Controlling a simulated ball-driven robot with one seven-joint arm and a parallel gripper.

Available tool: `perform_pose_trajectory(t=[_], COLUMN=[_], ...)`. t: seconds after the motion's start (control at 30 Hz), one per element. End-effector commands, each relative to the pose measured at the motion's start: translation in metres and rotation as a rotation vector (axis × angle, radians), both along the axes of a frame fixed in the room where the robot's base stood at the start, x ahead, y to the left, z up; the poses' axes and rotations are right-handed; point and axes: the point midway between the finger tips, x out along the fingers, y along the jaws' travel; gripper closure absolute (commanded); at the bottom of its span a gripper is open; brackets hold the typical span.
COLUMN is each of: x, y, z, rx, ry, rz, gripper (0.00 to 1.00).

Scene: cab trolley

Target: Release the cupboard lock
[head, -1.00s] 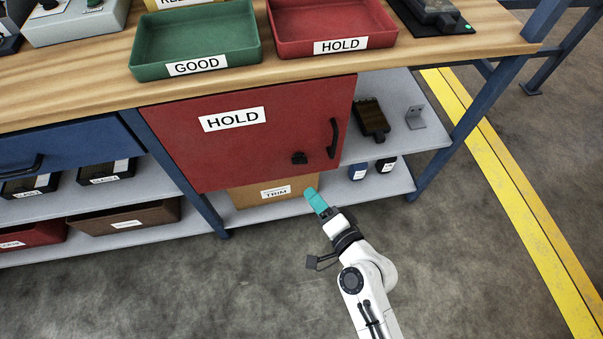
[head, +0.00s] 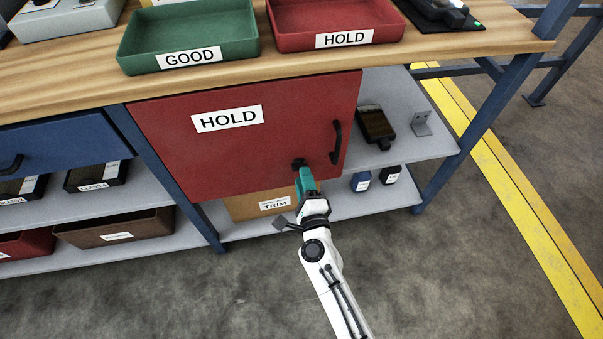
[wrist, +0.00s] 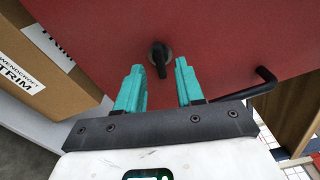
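The red cupboard door (head: 240,138) carries a white HOLD label and appears closed under the bench. Its lock, a small black turn knob (wrist: 160,56), sits low on the door, left of the black bar handle (head: 336,142). In the wrist view the knob's lever points toward my gripper. My gripper (wrist: 158,78) has teal fingers spread apart with nothing between them. The fingertips are just short of the knob, with the lever lined up in the gap. In the head view the knob (head: 299,163) shows just above my gripper (head: 304,172).
A cardboard TRIM box (head: 262,204) stands below the door on the lower shelf, close to my gripper. Shelves to the right hold a dark tool (head: 375,125), a grey bracket (head: 421,124) and small blue and black containers. The floor in front is clear.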

Motion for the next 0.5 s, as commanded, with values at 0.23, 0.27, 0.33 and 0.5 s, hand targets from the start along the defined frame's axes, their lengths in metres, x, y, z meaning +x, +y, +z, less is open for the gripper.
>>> perform_pose_trajectory(t=[0.23,0.27,0.33,0.5], x=[0.026,0.027,0.029,0.029], y=[0.007,0.008,0.008,0.008], z=[-0.001,0.000,0.000,0.000], rx=[0.000,0.000,0.000,-0.001], ry=[0.000,0.000,0.000,0.001], rz=[0.000,0.000,0.000,0.000], gripper=[0.63,0.63,0.63,0.63])
